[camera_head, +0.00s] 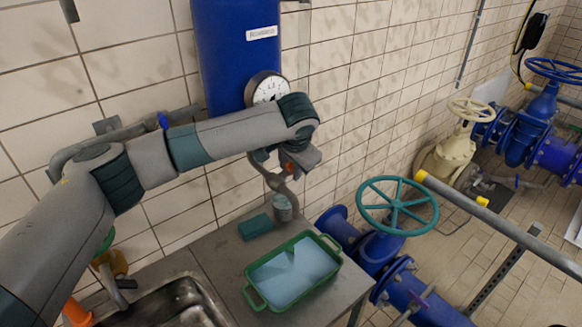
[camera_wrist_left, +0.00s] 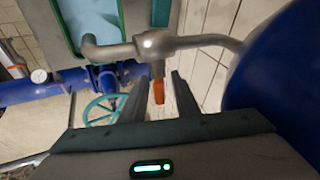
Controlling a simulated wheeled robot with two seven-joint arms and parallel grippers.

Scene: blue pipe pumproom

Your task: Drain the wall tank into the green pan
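The blue wall tank (camera_head: 238,55) hangs on the tiled wall behind my left arm; its blue side (camera_wrist_left: 275,75) fills the right of the wrist view. A metal tap (camera_wrist_left: 155,43) comes off it, with an orange lever (camera_wrist_left: 158,92). My left gripper (camera_wrist_left: 159,98) is open, one finger on each side of the lever, with visible gaps. In the head view my left gripper (camera_head: 292,165) is at the tap and partly hides it. The green pan (camera_head: 331,258) stands on the bench below, with a light blue surface inside. I cannot tell whether liquid is flowing. My right gripper is not in view.
A round gauge (camera_head: 268,88) is on the tank. A teal block (camera_head: 255,226) and a small grey cylinder (camera_head: 283,209) stand behind the pan on the metal bench (camera_head: 214,246). A sink (camera_head: 175,303) is at left. A teal handwheel (camera_head: 397,205) and blue pipes stand at right.

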